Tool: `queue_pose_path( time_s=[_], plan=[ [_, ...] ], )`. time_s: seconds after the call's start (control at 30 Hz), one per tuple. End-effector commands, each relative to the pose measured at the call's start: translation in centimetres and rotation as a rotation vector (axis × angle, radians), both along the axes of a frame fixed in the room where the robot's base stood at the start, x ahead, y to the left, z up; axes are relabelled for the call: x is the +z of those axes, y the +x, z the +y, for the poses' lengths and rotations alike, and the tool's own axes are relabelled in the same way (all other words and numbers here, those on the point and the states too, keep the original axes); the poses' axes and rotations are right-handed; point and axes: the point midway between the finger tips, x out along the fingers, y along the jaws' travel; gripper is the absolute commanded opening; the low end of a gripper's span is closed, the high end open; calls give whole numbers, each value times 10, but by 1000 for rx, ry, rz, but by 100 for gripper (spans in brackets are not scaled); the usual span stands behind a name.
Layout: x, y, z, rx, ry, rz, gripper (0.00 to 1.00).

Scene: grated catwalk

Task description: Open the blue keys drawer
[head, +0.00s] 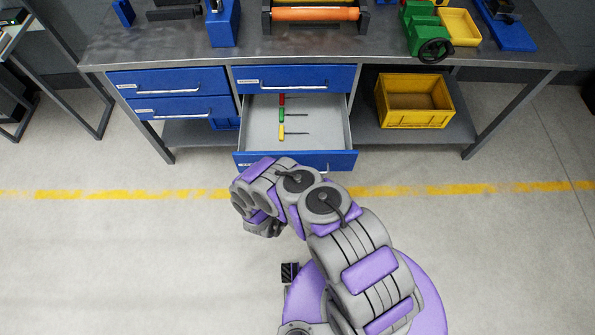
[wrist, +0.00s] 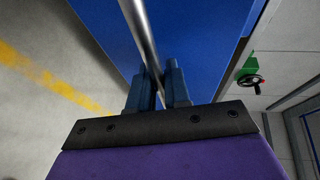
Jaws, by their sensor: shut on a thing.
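The workbench has several blue drawers; their labels are too small to read, so I cannot tell which is the keys drawer. The lower middle drawer (head: 340,160) is pulled out and holds several small screwdriver-like tools (head: 282,115). The upper middle drawer (head: 295,78), upper left drawer (head: 155,82) and lower left drawer (head: 190,107) look shut. In the wrist view, my gripper (wrist: 162,82) is shut on a metal bar handle (wrist: 139,28) in front of a blue panel (wrist: 195,40). In the head view, my arm hides the gripper and part of the open drawer's front.
A yellow bin (head: 414,117) stands on the lower shelf at the right. A green vise-like tool with a black wheel (head: 434,50) and a yellow tray (head: 461,28) are on the bench top (head: 330,48). The floor around me is clear, with a yellow line (head: 120,194).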

Motion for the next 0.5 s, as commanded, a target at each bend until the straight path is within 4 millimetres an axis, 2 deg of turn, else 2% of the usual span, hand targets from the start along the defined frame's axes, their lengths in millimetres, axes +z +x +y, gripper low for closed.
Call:
queue_pose_path(
  time_s=[0.3,0.33,0.5],
  plan=[
    [-3,-2,-2,-3,0,9,0],
    [-3,-2,-2,-3,0,9,19],
    [-2,-2,-2,-3,1,6,35]
  ],
)
